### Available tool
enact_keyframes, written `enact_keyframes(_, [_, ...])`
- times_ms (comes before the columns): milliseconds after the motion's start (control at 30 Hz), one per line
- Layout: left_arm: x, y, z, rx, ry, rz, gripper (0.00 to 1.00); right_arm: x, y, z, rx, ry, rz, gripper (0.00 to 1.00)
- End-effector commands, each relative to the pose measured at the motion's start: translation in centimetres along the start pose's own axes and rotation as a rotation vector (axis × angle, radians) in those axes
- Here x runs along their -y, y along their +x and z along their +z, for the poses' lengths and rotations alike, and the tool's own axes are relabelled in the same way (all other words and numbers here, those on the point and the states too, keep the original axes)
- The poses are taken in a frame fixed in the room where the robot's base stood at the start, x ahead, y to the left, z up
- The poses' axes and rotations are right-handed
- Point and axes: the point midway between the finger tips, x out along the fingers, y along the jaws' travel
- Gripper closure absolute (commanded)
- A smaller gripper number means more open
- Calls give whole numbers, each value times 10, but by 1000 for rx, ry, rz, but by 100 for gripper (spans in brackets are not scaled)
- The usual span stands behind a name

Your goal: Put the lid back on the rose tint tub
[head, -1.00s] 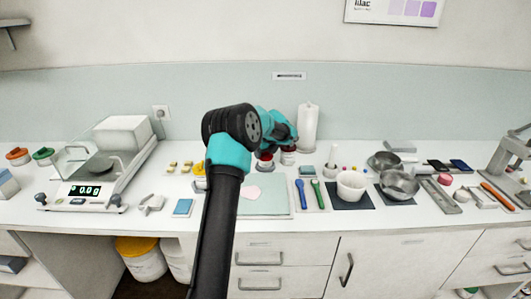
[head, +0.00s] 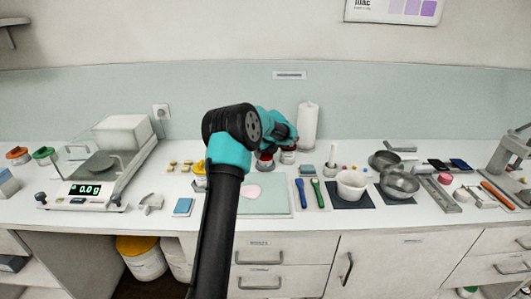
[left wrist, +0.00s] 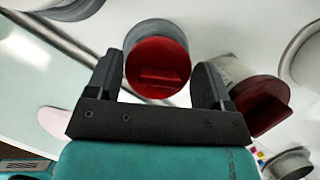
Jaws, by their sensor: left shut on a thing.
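My left gripper (left wrist: 160,78) is shut on a round red lid (left wrist: 158,76) with a raised bar, one finger at each side of it. A pale tub wall (left wrist: 157,32) shows right behind the lid; I cannot tell whether the lid rests on it or is just above. My right gripper is not in view.
A pale green mat (head: 272,203) with a pale pink piece (head: 250,192) lies in front of the tubs. A white roll (head: 307,128) stands close behind on the right. A scale (head: 95,185) is left.

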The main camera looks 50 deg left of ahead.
Motion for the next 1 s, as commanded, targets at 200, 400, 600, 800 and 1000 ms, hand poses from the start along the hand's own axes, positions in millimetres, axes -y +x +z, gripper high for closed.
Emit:
enact_keyframes(200, [0, 2, -1, 0, 0, 0, 48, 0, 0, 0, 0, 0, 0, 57])
enact_keyframes(400, [0, 4, -2, 0, 0, 0, 48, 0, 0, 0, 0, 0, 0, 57])
enact_keyframes(600, [0, 4, -2, 0, 0, 0, 48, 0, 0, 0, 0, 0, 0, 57])
enact_keyframes(800, [0, 4, -2, 0, 0, 0, 48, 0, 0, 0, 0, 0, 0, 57])
enact_keyframes(1000, [0, 5, -2, 0, 0, 0, 48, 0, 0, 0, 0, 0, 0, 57])
